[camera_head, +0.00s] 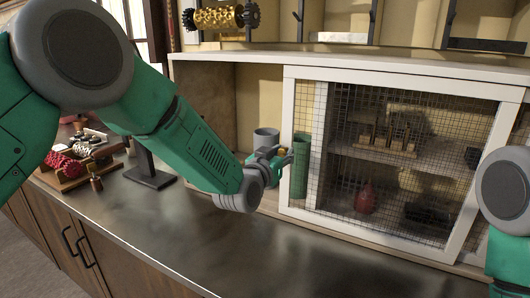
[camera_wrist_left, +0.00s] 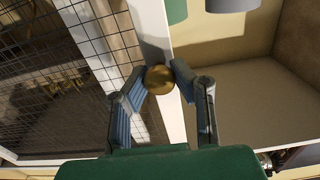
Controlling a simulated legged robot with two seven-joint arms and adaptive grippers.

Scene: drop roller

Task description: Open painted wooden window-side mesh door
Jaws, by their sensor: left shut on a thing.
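The mesh door (camera_head: 288,100) has a white painted wooden frame and dark wire mesh, and it stands across the right part of a wooden cabinet. In the left wrist view its white edge (camera_wrist_left: 180,125) runs beside the mesh. A round brass knob (camera_wrist_left: 159,80) sits on that edge. My left gripper (camera_wrist_left: 158,74) has one finger on each side of the knob and is shut on it. In the head view my left gripper (camera_head: 283,157) is at the door's left edge, and the knob is mostly hidden there. My right gripper is out of view.
The cabinet's left section (camera_head: 215,105) is uncovered. A grey cup (camera_head: 265,138) and a green cylinder (camera_head: 300,170) stand near the door edge. A red vase (camera_head: 365,199) is behind the mesh. A black stand (camera_head: 149,172) and crates are left. The counter (camera_head: 290,262) in front is clear.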

